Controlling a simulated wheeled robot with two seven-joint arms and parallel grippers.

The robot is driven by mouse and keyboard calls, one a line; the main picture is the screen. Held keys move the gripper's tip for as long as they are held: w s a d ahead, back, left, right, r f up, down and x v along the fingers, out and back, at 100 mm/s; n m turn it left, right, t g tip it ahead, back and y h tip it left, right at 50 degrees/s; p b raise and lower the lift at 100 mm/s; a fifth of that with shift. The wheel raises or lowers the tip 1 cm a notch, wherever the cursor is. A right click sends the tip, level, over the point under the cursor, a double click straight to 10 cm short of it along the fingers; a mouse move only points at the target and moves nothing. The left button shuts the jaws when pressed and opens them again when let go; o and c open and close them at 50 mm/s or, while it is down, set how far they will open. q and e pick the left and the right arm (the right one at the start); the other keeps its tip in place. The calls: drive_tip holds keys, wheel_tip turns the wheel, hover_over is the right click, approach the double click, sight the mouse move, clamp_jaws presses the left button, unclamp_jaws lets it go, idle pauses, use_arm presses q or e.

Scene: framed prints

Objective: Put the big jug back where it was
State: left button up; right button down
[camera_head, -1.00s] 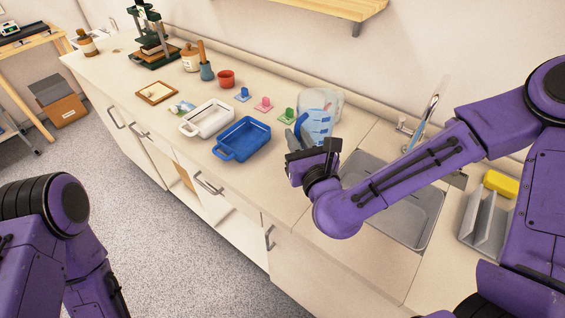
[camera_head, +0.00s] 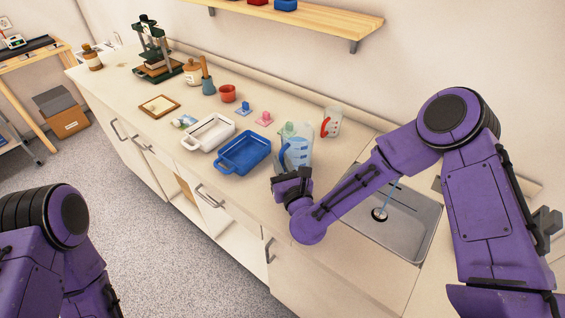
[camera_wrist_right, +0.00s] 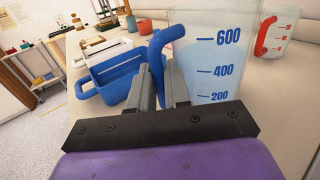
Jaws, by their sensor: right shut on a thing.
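The big jug (camera_head: 297,152) is clear, with a blue handle and blue marks. It stands about upright over the counter, right of the blue tray. In the right wrist view the big jug (camera_wrist_right: 212,62) shows its 200, 400 and 600 marks. My right gripper (camera_head: 285,176) is shut on its blue handle; the handle also shows between the fingers (camera_wrist_right: 161,88) in the wrist view. The jug's base is hidden by the gripper, so I cannot tell whether it touches the counter. My left gripper is out of view.
The blue tray (camera_head: 244,153) and white tray (camera_head: 208,133) lie left of the jug. A smaller jug with a red handle (camera_head: 332,122) stands behind it, near the wall. The sink (camera_head: 405,225) is to the right. Blue (camera_head: 243,106) and pink (camera_head: 264,119) small pieces stand behind the trays.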

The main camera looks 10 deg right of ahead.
drive_tip(key=shift+s+f, duration=0.1)
drive_tip(key=c, duration=1.1)
unclamp_jaws()
drive_tip(key=shift+o, duration=0.2)
drive_tip(key=shift+r, duration=0.2)
drive_tip(key=s+b, duration=0.1)
drive_tip(key=s, duration=0.2)
drive_tip(key=s+b, duration=0.2)
drive_tip(key=s, duration=0.2)
drive_tip(key=s+b, duration=0.1)
drive_tip(key=s, duration=0.3)
drive_tip(key=shift+s+d+f, duration=0.15)
drive_tip(key=shift+s+d, duration=0.05)
drive_tip(key=shift+d, duration=0.2)
drive_tip(key=shift+s, duration=0.25)
